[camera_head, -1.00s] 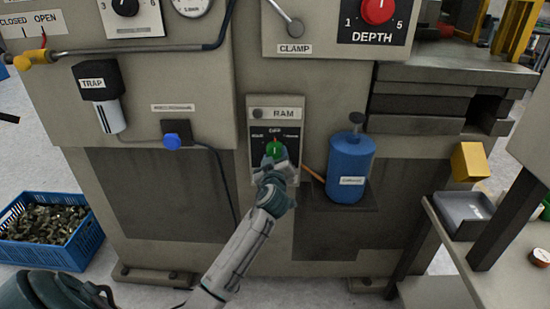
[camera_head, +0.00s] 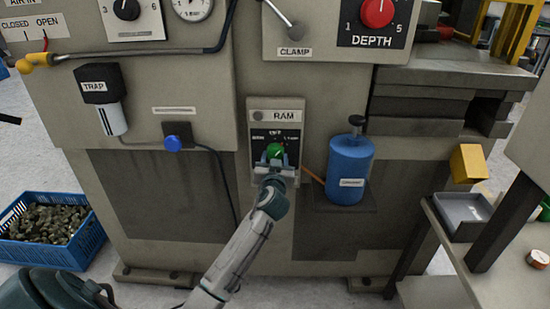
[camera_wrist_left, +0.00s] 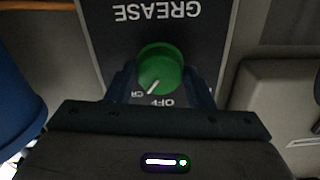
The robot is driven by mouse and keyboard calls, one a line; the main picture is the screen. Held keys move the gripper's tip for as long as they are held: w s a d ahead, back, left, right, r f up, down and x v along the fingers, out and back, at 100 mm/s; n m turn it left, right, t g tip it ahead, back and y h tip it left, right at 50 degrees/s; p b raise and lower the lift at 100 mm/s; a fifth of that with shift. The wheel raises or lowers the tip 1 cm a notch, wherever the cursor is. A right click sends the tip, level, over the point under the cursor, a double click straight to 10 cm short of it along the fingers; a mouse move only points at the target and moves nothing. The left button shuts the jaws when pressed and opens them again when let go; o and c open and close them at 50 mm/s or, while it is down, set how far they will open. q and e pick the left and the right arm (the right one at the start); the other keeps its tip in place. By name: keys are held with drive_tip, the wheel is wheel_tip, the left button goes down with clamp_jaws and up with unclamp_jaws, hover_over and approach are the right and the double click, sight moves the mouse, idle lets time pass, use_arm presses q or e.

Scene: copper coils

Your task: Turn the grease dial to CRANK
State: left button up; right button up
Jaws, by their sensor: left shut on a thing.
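The green grease dial (camera_head: 275,152) sits on the black panel under the RAM label on the machine front. It also shows in the left wrist view (camera_wrist_left: 160,68), below the upside-down GREASE label (camera_wrist_left: 158,10). Its white pointer mark aims between OFF (camera_wrist_left: 163,102) and a partly covered label starting with CR (camera_wrist_left: 138,93). My left gripper (camera_head: 276,164) is shut on the dial, one finger on each side. The fingers and palm hide part of the panel. My right gripper is not in view.
A blue bottle (camera_head: 350,168) stands on a small shelf right of the panel. A blue plug with a cable (camera_head: 173,144) is to the left. A blue crate (camera_head: 78,256) is on the floor at left. A side table (camera_head: 440,222) stands at right.

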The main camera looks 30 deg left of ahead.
use_arm(q)
drive_tip(key=shift+m+p, duration=0.75)
drive_tip(key=shift+m, duration=1.55)
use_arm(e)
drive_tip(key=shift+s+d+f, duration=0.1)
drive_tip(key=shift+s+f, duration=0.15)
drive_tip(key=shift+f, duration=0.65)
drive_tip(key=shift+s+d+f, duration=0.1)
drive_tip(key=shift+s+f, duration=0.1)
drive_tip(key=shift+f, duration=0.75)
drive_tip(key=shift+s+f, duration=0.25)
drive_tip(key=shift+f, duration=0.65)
use_arm(q)
drive_tip(key=o, duration=1)
drive_tip(key=shift+c, duration=0.2)
